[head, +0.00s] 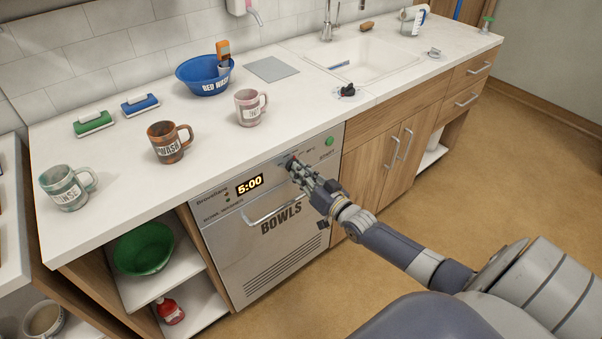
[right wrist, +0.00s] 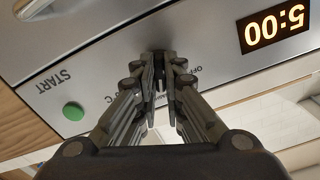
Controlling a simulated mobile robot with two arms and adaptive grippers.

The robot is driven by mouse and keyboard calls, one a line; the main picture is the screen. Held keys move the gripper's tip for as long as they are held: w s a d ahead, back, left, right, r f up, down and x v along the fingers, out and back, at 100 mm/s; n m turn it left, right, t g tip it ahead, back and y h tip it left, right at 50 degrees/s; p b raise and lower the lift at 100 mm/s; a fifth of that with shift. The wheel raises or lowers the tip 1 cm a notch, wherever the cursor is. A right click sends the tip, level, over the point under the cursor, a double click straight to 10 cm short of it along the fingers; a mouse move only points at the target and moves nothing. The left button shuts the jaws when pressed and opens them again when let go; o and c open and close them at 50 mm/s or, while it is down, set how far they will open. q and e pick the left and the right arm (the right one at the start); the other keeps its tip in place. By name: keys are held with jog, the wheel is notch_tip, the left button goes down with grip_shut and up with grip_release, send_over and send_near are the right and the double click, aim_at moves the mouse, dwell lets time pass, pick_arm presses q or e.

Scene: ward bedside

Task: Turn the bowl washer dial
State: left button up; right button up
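The bowl washer (head: 262,235) is a steel front under the counter, marked BOWLS, with a lit display (head: 250,186) reading 5:00. It also shows upside down in the right wrist view (right wrist: 275,28). My right gripper (head: 293,165) is at the washer's control panel, right of the display. In the right wrist view its fingertips (right wrist: 159,68) are close together around the small dark dial (right wrist: 159,54), which they mostly hide. The dial's pointer cannot be read. The green START button (head: 329,141) is to the right of the dial. My left gripper is not in view.
The washer's handle bar (head: 268,212) juts out below the panel. On the counter above are a pink mug (head: 248,110), a brown mug (head: 168,150), a RINSE mug (head: 66,190) and a blue basin (head: 200,78). The floor at right is clear.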

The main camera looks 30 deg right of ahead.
jog(key=o, duration=0.4)
jog(key=shift+c, duration=0.2)
jog(key=s+d, duration=0.1)
jog(key=s, duration=1.1)
jog(key=shift+f, duration=0.1)
jog(key=s+a+f+n+g+h, duration=0.1)
jog(key=s+f+g, duration=0.45)
jog(key=f, duration=1.05)
jog(key=s+a+f+n+g+h, duration=0.1)
jog(key=s+f+g, duration=0.2)
jog(key=s+f, duration=0.9)
jog(key=s+a+f+n+g, duration=0.2)
jog(key=s+a+f+g, duration=0.2)
jog(key=s+f, duration=0.5)
jog(key=s+a+f+n+g, duration=0.1)
jog(key=s+a+f+g, duration=0.3)
jog(key=s+a+f, duration=0.5)
jog(key=s+f, duration=0.1)
jog(key=s, duration=0.3)
jog(key=shift+s+f+n, duration=0.15)
jog(key=shift+s+n, duration=0.2)
jog(key=shift+n, duration=0.05)
